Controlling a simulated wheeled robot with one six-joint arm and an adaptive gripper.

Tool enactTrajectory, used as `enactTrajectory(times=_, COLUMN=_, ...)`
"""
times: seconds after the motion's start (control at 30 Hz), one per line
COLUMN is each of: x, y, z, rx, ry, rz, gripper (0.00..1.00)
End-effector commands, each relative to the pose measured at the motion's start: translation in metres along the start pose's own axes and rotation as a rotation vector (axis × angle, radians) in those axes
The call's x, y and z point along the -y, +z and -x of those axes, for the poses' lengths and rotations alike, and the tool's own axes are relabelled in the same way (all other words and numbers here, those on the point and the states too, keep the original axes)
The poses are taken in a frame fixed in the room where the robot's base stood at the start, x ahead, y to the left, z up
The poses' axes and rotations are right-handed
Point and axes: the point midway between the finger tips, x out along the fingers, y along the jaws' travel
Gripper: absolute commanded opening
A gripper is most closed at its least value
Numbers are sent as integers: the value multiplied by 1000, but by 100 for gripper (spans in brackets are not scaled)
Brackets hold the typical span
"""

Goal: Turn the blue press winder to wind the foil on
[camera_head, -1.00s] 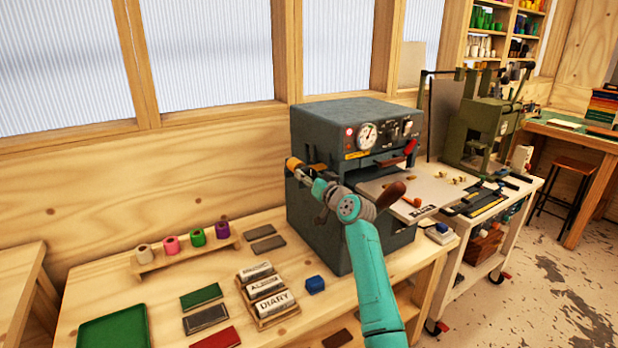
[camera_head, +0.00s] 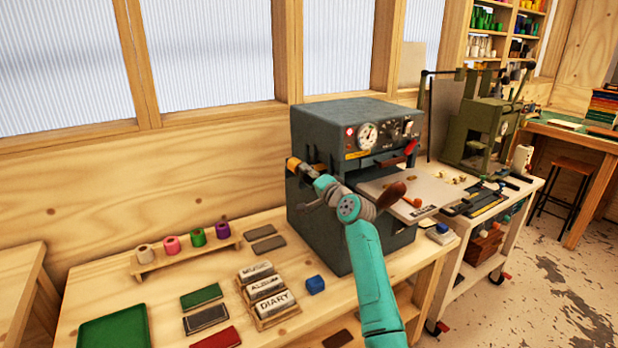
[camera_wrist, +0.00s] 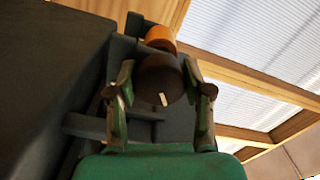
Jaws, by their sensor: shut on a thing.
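The blue-grey press (camera_head: 350,112) stands on the wooden bench, with a gauge and switches on its front. An orange foil roll (camera_head: 292,164) sits at its left side; it also shows in the wrist view (camera_wrist: 160,38). The winder (camera_wrist: 157,82) is a dark round knob with a small white mark, in line with the orange roll and nearer to the wrist camera. My gripper (camera_wrist: 160,85) is shut on the winder, one finger on each side. In the head view my gripper (camera_head: 308,173) is at the press's left side, and the knob is mostly hidden.
A wooden rack (camera_head: 190,252) holds several coloured foil rolls. An olive-green press (camera_head: 480,130) stands on a trolley at right.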

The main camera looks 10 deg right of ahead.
Motion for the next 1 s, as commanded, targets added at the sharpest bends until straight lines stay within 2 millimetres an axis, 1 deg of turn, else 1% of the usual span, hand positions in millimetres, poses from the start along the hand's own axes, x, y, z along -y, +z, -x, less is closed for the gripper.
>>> enactTrajectory(times=0.3, x=0, y=0, z=0, rx=0, ry=1, rz=-299, gripper=15)
enactTrajectory(times=0.6, x=0, y=0, z=0, rx=0, ry=1, rz=-551, gripper=15)
enactTrajectory(times=0.8, x=0, y=-1, z=0, rx=-1, ry=1, rz=-669, gripper=15)
enactTrajectory(times=1.0, x=0, y=-1, z=0, rx=-1, ry=1, rz=-739, gripper=15)
